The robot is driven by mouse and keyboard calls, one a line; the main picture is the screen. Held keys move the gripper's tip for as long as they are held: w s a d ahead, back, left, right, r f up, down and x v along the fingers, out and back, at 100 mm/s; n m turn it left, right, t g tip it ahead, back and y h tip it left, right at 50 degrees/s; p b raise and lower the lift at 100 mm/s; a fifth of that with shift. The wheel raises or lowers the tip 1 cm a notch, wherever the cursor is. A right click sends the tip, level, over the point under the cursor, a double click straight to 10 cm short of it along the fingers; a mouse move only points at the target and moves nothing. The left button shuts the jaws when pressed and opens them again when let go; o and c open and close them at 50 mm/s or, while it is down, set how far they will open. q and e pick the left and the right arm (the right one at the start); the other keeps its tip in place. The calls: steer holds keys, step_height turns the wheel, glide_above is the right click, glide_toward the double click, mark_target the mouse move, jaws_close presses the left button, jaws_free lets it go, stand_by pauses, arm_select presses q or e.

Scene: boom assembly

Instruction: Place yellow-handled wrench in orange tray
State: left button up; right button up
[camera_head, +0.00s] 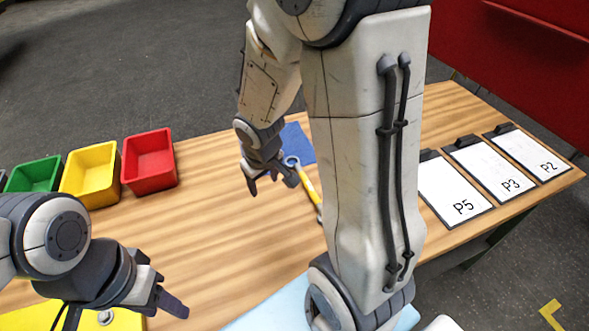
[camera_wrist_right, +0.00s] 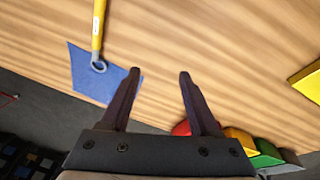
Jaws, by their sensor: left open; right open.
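The yellow-handled wrench (camera_head: 308,186) lies on the table, its grey ring end over the blue mat (camera_head: 299,141). My right arm hides part of it in the head view. It also shows in the right wrist view (camera_wrist_right: 98,30), left of the fingers. My right gripper (camera_head: 272,184) is open and empty, above the table just left of the wrench; its spread fingers show in the right wrist view (camera_wrist_right: 160,76). My left gripper (camera_head: 166,290) is open and empty at lower left. No clearly orange tray shows in the head view; the yellow bin (camera_head: 90,172) looks orange in the right wrist view (camera_wrist_right: 239,138).
A red bin (camera_head: 149,160) and a green bin (camera_head: 34,174) flank the yellow bin at the table's left edge. Boards P5 (camera_head: 452,188), P3 (camera_head: 488,167) and P2 (camera_head: 529,154) lie at the right. The wooden table between the bins and wrench is clear.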

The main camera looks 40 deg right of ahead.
steer(key=d+f+m+p, duration=0.1)
steer(key=d+f+m, duration=0.15)
steer(key=d, duration=0.75)
steer(key=m+t+p, duration=0.1)
glide_toward(310, 185)
steer(key=b+x, duration=0.1)
steer(key=x, duration=0.2)
steer(key=shift+s+d+f+m+b, duration=0.15)
steer(key=shift+f+m+b, duration=0.1)
steer(key=shift+b, duration=0.1)
steer(key=shift+x, duration=0.85)
steer(key=shift+a+x, duration=0.1)
steer(key=shift+x, duration=1)
steer(key=shift+a+x, duration=0.15)
steer(key=shift+x, duration=0.95)
arm_select(q)
steer(key=shift+s+r, duration=0.1)
steer(key=shift+r, duration=0.35)
arm_select(e)
jaws_close()
steer(key=shift+r, duration=0.1)
